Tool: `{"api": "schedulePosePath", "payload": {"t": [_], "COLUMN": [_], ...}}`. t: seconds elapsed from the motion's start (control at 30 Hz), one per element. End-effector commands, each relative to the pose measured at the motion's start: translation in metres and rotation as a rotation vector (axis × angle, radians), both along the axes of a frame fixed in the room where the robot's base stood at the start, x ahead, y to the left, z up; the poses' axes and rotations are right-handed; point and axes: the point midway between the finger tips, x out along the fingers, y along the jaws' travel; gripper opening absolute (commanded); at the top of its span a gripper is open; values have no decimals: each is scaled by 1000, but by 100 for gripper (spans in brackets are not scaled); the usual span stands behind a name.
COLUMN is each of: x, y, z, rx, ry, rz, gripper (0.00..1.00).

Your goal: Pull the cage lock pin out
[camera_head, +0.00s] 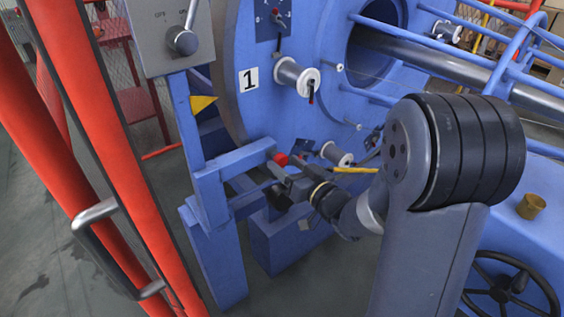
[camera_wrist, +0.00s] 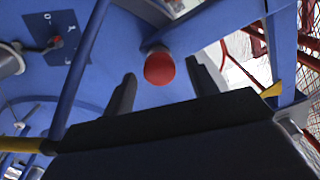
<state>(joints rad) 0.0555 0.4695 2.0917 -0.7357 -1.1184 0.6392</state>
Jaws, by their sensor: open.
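The cage lock pin shows as a red round knob (camera_head: 281,159) at the blue frame beside the large blue cage disc. In the wrist view the red knob (camera_wrist: 160,68) sits between my two dark fingertips, with a gap on each side. A short dark part shows behind the knob; the rest of the pin is hidden. My gripper (camera_head: 274,178) is open and empty, close to the knob. I cannot tell how far the fingertips reach along it.
A blue post and beam (camera_head: 235,160) stand just left of the knob. Grey spools (camera_head: 297,77) sit on the disc. A grey lever box (camera_head: 168,38) is above left, and a red guard frame (camera_head: 105,150) stands at the left. A yellow rod (camera_head: 355,170) lies near my wrist.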

Motion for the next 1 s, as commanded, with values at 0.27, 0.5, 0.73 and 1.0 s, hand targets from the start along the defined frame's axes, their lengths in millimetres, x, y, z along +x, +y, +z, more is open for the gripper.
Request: {"api": "schedulePosePath", "payload": {"t": [0.27,0.5,0.73,1.0], "x": [19,19,19,19], "y": [13,13,13,13], "z": [0,0,0,0], "rx": [0,0,0,0], "ry": [0,0,0,0], "rz": [0,0,0,0], "gripper": [55,55,38,16]}}
